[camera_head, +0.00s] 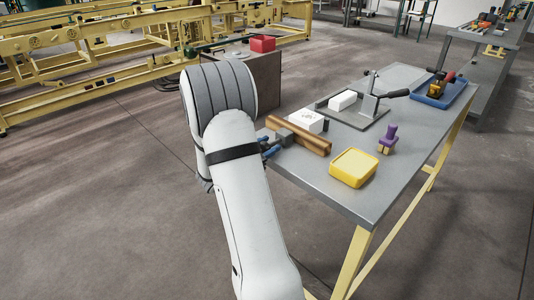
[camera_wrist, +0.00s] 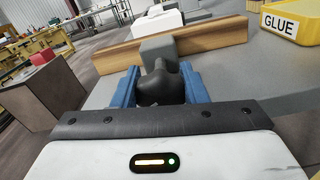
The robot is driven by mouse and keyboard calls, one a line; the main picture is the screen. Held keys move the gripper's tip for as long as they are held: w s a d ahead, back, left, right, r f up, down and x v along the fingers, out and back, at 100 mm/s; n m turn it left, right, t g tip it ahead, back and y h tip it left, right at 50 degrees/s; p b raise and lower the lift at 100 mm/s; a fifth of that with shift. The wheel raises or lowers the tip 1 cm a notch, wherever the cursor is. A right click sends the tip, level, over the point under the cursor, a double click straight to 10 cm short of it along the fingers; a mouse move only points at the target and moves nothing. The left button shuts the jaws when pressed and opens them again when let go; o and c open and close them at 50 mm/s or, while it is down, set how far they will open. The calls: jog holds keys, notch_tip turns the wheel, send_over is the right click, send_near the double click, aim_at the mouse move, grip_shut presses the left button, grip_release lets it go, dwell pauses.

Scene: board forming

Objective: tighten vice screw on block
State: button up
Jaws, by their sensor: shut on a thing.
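The vice shows as a brown wooden jaw bar (camera_head: 302,136) at the left edge of the grey table, and as a wooden bar (camera_wrist: 213,37) across the wrist view. A white block (camera_head: 306,120) lies just behind the bar; it also shows in the wrist view (camera_wrist: 158,25). Whether bar and block touch I cannot tell. The vice screw has a dark, lobed handle (camera_wrist: 153,90) in front of a grey housing (camera_wrist: 157,48). My gripper (camera_wrist: 158,80), with blue fingers, is shut on this handle, one finger on each side. In the head view my gripper (camera_head: 270,148) is partly hidden by my arm.
A yellow glue box (camera_head: 353,167) and a purple-handled stamp (camera_head: 387,138) stand on the table (camera_head: 310,180) right of the vice. Behind are a clamp plate (camera_head: 352,117) with a lever and a blue tray (camera_head: 440,95). A brown cabinet (camera_head: 265,80) stands left of the table.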

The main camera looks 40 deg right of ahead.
dwell(0.3)
jog(key=o, duration=1)
jog(key=a, duration=0.8)
jog(key=shift+s+p, duration=0.25)
jog(key=shift+p, duration=0.1)
